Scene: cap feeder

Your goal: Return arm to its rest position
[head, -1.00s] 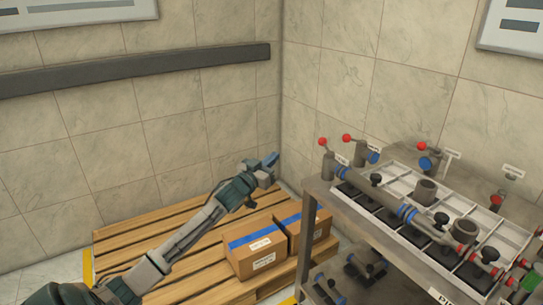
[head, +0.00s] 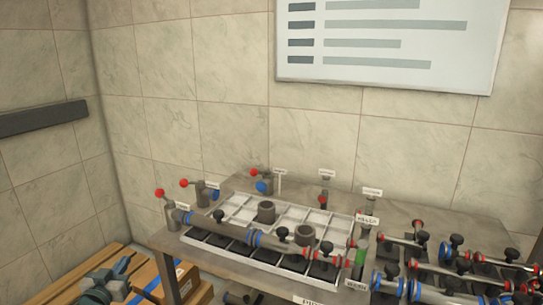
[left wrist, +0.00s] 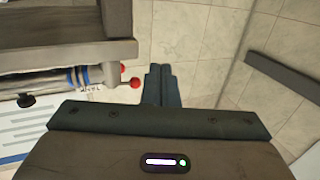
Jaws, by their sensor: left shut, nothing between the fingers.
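My left gripper (head: 122,264) shows at the lower left of the head view, with its blue fingers pointing up and to the right. It is shut and empty. It is in front of the pallet and left of the table. In the left wrist view the two blue-grey fingers (left wrist: 161,84) lie side by side, touching nothing, with the tiled wall behind them. Most of my left arm is cut off by the head view's lower edge. My right gripper is not in view.
Cardboard boxes (head: 188,278) stand on the wooden pallet (head: 62,293) close to my left gripper. Right of them is the grey table (head: 420,212) with a white divided tray (head: 232,210), pipes and red-knobbed valves (head: 171,212). A white board (head: 390,40) hangs on the wall.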

